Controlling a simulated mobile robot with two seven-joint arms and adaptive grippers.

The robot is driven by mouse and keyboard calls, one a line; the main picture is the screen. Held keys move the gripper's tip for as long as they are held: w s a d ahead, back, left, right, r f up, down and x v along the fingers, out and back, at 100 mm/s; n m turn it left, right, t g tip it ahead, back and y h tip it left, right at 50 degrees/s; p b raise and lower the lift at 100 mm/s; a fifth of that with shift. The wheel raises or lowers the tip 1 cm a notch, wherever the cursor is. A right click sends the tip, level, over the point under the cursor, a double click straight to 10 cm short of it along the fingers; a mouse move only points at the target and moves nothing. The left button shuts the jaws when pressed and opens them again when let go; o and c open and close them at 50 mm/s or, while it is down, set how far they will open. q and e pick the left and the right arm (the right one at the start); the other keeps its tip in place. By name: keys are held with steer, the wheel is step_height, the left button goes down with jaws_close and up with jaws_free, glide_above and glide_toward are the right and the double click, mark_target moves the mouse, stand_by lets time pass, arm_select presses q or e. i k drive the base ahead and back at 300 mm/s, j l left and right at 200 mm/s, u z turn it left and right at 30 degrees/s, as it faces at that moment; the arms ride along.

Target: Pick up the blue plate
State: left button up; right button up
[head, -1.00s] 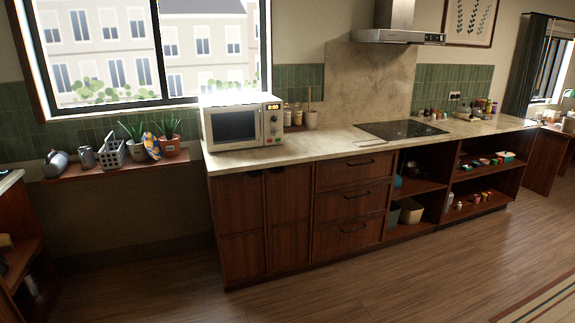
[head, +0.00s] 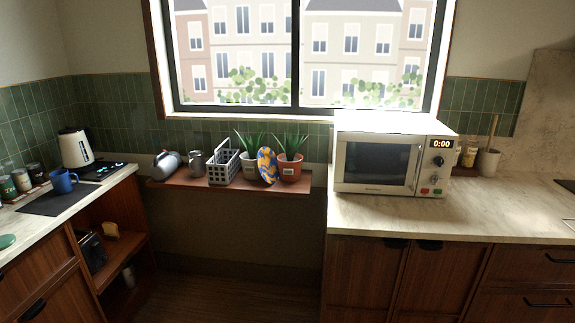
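A blue plate (head: 266,165) with a yellow-orange pattern stands on edge on the wooden shelf (head: 205,185) below the window. It is between two potted plants, in front of the gap between the grey-white pot (head: 249,169) and the terracotta pot (head: 290,169). Whether it touches either pot cannot be told. Neither of my grippers is in view.
A grey basket (head: 223,164), a metal mug (head: 196,163) and a tilted grey jug (head: 166,163) share the shelf. A microwave (head: 388,160) stands on the right counter. The left counter holds a kettle (head: 75,149) and a blue mug (head: 63,181). Floor between them is clear.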

mark_target(268, 167)
steer(key=i+j+u, duration=0.1)
steer(key=i+u, duration=0.4)
steer(key=i, duration=0.25)
steer(key=i+l+u, duration=0.15)
steer(key=i+u, duration=0.3)
steer(key=i, duration=0.25)
